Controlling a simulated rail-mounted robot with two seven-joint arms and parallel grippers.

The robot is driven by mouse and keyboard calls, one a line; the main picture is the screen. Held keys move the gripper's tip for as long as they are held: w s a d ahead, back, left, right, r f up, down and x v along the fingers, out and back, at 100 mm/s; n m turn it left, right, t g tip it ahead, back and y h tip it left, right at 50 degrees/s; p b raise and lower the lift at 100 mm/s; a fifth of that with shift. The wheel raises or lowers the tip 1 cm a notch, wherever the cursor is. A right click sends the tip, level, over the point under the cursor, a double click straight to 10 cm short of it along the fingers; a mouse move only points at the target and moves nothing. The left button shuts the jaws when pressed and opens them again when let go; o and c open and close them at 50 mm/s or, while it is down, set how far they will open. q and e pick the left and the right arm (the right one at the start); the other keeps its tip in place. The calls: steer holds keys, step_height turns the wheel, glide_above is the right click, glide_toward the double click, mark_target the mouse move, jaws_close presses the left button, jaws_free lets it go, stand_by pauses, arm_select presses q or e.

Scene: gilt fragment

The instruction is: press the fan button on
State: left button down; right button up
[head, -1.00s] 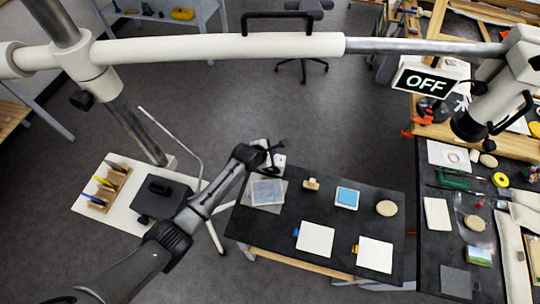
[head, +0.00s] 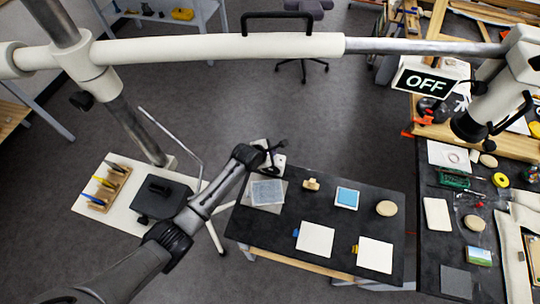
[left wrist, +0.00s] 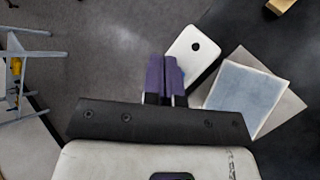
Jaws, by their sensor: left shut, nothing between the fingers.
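A white rounded box with a small black round button (left wrist: 196,46) lies at the far left corner of the dark table, just right of my fingertips in the left wrist view. In the head view the white box (head: 280,160) shows partly behind my left gripper (head: 269,152). My left gripper's purple fingers (left wrist: 165,72) are together, with nothing between them. They are beside the box in the picture; whether they touch it I cannot tell. A sign reading OFF (head: 425,82) hangs at the upper right. My right gripper is not in view.
A blue-grey square in a pale frame (head: 267,192) lies close to the box. A wooden stamp-like block (head: 311,184), a blue-topped tile (head: 347,198), a round disc (head: 386,208) and white squares (head: 315,238) lie further right. A pale overhead boom (head: 220,47) crosses the top.

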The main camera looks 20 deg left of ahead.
arm_select(q)
steer(key=shift+f, duration=0.1)
stand_by(0.6)
steer(key=shift+f, duration=0.45)
stand_by(0.3)
steer(key=shift+r+p, duration=0.5)
steer(key=shift+p, duration=0.1)
steer(key=shift+r, duration=0.1)
